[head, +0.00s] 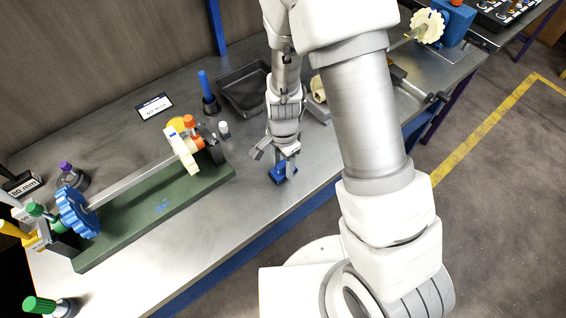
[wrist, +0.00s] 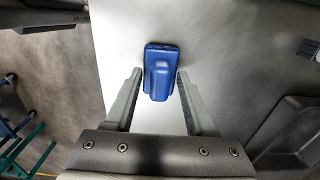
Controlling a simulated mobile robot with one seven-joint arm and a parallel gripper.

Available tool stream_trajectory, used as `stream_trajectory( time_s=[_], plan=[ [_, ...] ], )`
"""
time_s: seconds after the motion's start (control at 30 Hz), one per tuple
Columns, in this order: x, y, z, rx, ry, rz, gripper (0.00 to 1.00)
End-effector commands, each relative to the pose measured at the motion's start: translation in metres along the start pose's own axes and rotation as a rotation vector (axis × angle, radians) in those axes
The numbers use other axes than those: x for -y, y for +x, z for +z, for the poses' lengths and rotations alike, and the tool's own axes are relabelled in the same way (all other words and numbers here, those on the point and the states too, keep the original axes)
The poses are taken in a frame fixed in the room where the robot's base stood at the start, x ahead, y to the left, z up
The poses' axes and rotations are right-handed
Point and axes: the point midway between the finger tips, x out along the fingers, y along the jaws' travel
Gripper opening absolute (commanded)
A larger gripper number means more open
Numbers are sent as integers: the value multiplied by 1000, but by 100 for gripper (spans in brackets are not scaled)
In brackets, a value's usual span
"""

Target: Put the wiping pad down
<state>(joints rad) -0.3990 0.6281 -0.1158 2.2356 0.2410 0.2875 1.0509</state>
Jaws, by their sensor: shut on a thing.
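The wiping pad is a small blue block with a raised grip. It shows below my gripper in the head view (head: 279,175) and between the fingers in the wrist view (wrist: 160,72). My gripper (head: 277,157) points down and is shut on the pad's grip; its fingers also show in the wrist view (wrist: 158,82). The pad is at or just above the grey metal table (head: 240,200), near its front edge. I cannot tell whether its underside touches the table.
A green base (head: 130,228) with a shaft, a blue gear (head: 76,212) and blue marks lies to the left. A dark tray (head: 243,90) and a holder with a blue handle (head: 205,88) stand behind my gripper. The table is bare just left of the pad.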

Motion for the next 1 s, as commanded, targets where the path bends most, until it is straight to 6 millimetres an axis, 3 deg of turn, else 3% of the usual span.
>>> stream_trajectory(
  time_s=[0.17,0.2,0.33,0.77,1.0],
  plan=[
    [0,5,0,0,0,0,0],
    [0,4,0,0,0,0,60],
    [0,3,0,0,0,0,84],
    [0,-5,0,0,-1,-1,85],
    [1,-48,0,-2,-3,-5,85]
  ],
)
